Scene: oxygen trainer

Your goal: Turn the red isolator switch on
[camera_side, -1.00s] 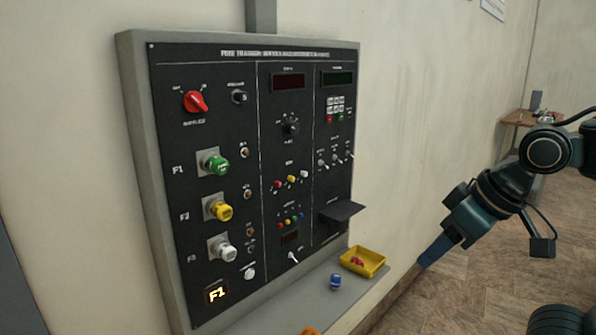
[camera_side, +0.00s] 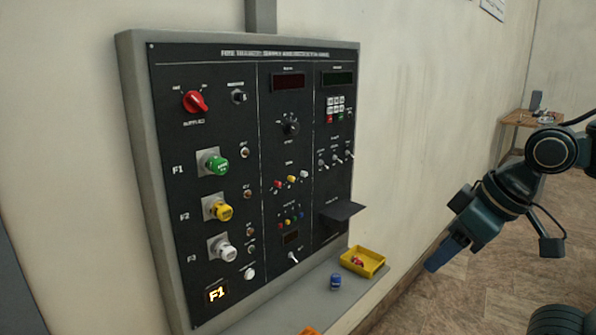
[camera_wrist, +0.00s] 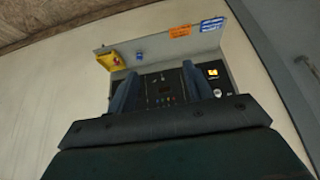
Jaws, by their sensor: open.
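The red isolator switch (camera_side: 195,101) is a rotary knob at the upper left of the black panel in the side view. Its pointer slants between upper left and lower right, and the small labels around it are too blurred to read. My gripper (camera_side: 438,262) is at the right of the side view, well away from the panel and pointing down and left. In the wrist view my gripper (camera_wrist: 160,92) shows two fingers apart with nothing held between them. The panel (camera_wrist: 165,88) shows upside down between and beyond the fingers; the red switch cannot be made out there.
Green (camera_side: 217,165), yellow (camera_side: 222,211) and white (camera_side: 228,253) knobs sit below the switch. A small black shelf (camera_side: 343,211) juts from the panel. A yellow bin (camera_side: 362,261) and blue item (camera_side: 336,282) rest on the ledge. The space before the panel is clear.

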